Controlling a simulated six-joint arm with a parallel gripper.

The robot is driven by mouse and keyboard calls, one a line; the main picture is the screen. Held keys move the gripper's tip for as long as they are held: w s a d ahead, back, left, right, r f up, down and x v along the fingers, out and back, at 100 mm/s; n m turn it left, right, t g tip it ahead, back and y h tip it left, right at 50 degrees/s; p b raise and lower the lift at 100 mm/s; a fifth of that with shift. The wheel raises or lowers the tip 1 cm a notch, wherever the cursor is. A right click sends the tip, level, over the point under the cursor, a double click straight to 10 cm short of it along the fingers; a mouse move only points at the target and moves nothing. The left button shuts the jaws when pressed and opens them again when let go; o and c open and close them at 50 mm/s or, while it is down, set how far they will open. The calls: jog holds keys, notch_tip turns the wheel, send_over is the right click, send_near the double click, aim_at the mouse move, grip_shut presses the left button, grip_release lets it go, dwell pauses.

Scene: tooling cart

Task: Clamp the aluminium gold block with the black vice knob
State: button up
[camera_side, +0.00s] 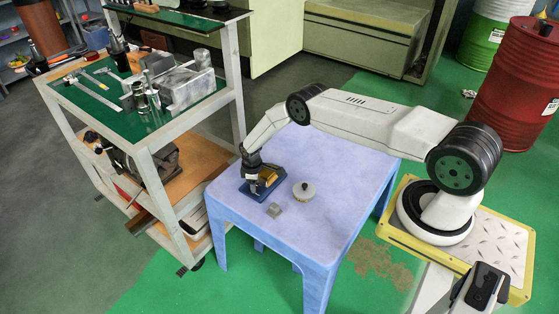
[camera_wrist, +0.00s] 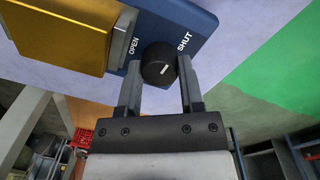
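The blue vice (camera_side: 262,189) stands on the pale blue table, and its blue base with the words OPEN and SHUT fills the top of the wrist view (camera_wrist: 200,22). The gold block (camera_side: 271,174) sits on the vice; in the wrist view the block (camera_wrist: 58,38) lies beside a grey jaw plate (camera_wrist: 122,42). I cannot tell whether the jaw presses on it. My gripper (camera_wrist: 160,66) is open, with one finger on each side of the knob and narrow gaps. My gripper (camera_side: 249,175) hides the knob in the side view.
A small grey block (camera_side: 274,210) and a round pale lidded piece (camera_side: 304,191) stand on the table (camera_side: 345,170) near the vice. A tooling cart (camera_side: 150,135) with metal parts stands close on the left. The right part of the tabletop is clear.

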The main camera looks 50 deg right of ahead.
grip_shut()
jog(key=shift+m, duration=2.7)
jog(key=o, duration=0.5)
grip_release()
jog(key=shift+r, duration=0.1)
jog(key=shift+a+r, duration=0.15)
jog(key=shift+r, duration=3.65)
